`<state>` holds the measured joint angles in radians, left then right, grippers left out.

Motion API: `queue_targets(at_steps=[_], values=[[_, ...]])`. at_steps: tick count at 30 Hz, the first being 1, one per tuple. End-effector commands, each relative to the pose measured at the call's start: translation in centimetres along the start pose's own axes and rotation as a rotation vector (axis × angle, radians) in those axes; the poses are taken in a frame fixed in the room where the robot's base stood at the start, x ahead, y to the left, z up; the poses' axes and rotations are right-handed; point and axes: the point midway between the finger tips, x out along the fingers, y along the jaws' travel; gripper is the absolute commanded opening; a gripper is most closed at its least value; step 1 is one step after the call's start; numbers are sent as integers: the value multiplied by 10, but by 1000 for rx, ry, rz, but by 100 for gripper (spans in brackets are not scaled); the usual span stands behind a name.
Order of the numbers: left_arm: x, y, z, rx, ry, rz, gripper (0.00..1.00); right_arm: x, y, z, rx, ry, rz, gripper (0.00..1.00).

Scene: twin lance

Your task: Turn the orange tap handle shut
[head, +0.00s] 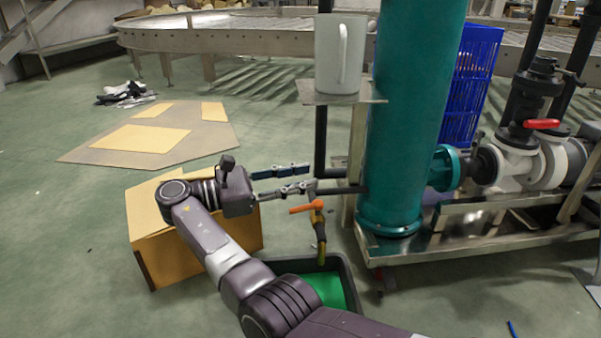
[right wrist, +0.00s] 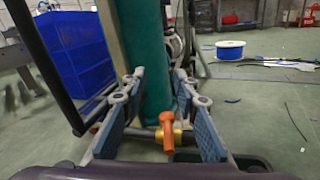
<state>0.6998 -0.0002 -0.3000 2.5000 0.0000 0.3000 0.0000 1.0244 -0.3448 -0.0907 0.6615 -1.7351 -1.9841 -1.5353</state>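The tap has an orange handle (head: 306,207) on a yellow-brass body (head: 320,228), at the end of a thin dark pipe left of the teal column. In the head view the handle points left. My right gripper (head: 311,176) is open, with its two fingers pointing right just above the handle. In the right wrist view the orange handle (right wrist: 168,130) shows low between the spread fingers (right wrist: 160,75), with a gap on both sides. I cannot tell whether a finger touches it. My left gripper is not in view.
The teal column (head: 405,130) stands just right of the tap. A white mug (head: 327,60) sits on a small plate (head: 318,99) above. A dark bin (head: 351,290) with a green inside is below, a cardboard box (head: 150,240) left. A red-handled valve (head: 541,124) is farther right.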

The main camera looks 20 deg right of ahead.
Motion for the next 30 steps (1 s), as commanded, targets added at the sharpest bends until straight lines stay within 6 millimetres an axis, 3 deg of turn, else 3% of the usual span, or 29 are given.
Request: queue_targets(at_steps=[4,13,17,21,25,30], values=[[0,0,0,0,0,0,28,0,2,11,1,0,-1,28],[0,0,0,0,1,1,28,0,3,14,-1,0,0,28],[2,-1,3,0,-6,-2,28,3,7,11,8,14,20,14],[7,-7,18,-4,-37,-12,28,14,32,-6,72,105,136,0],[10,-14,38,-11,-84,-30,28,18,69,-33,210,277,320,0],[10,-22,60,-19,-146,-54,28,-6,109,-57,455,559,557,0]])
